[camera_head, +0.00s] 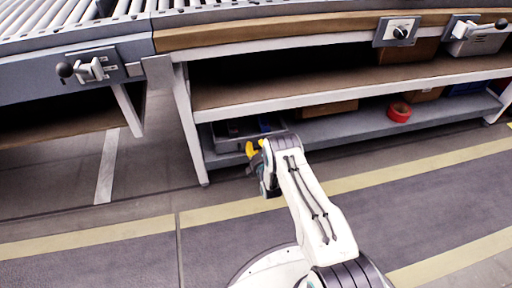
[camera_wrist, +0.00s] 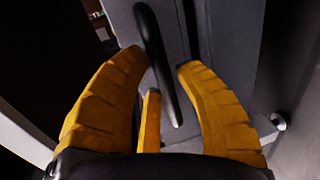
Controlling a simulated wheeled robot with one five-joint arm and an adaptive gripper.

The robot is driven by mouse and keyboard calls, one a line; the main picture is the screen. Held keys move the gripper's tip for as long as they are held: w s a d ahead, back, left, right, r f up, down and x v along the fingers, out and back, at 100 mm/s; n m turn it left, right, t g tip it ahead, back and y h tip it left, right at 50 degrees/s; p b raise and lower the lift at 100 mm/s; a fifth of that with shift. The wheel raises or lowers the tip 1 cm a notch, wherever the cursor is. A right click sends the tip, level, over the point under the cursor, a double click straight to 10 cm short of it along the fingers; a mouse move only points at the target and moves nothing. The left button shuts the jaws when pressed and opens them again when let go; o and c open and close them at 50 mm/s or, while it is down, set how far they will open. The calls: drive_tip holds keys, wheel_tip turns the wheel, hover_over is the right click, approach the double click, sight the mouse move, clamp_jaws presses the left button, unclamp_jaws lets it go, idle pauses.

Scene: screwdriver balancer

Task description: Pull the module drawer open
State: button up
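The module drawer (camera_head: 228,143) is a grey tray-like box on the lower shelf at the left end of the bench, with something dark blue in it. In the wrist view, a dark bar handle (camera_wrist: 151,35) runs in front of a grey face (camera_wrist: 185,25). My gripper (camera_head: 254,149) is at the drawer's front and hides part of it. In the wrist view, my gripper (camera_wrist: 163,63) has its yellow fingers apart, one on each side of the handle, with visible gaps. The handle's lower end reaches between the fingers. I cannot tell how far the drawer is out.
The bench's wooden middle shelf (camera_head: 300,90) lies above the drawer. A white leg (camera_head: 189,125) stands just left of it. A red tape roll (camera_head: 399,112) and cardboard boxes sit farther right on the lower shelf. The floor (camera_head: 430,200) in front is clear.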

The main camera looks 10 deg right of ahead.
clamp_jaws()
drive_tip(key=shift+s, duration=0.15)
